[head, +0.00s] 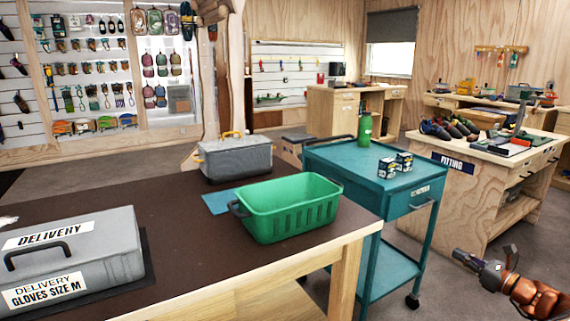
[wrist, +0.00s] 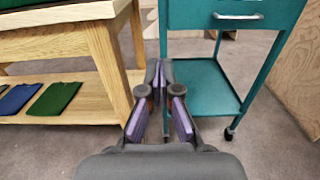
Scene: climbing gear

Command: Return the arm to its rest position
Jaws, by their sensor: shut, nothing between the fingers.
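My gripper (wrist: 161,68) is shut and empty in the wrist view, its fingertips together in front of the gap between the wooden table and the teal cart. In the head view my arm reaches in at the lower right, with my gripper (head: 462,256) near the front of the fitting bench and clear of it. Nothing is held.
The teal cart (head: 345,172) carries a green bottle (head: 365,130) and two small boxes (head: 395,166). The dark-topped table (head: 155,235) holds a green basket (head: 290,207), a grey toolbox (head: 235,158) and a delivery case (head: 85,250). The fitting bench (head: 460,190) stands right.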

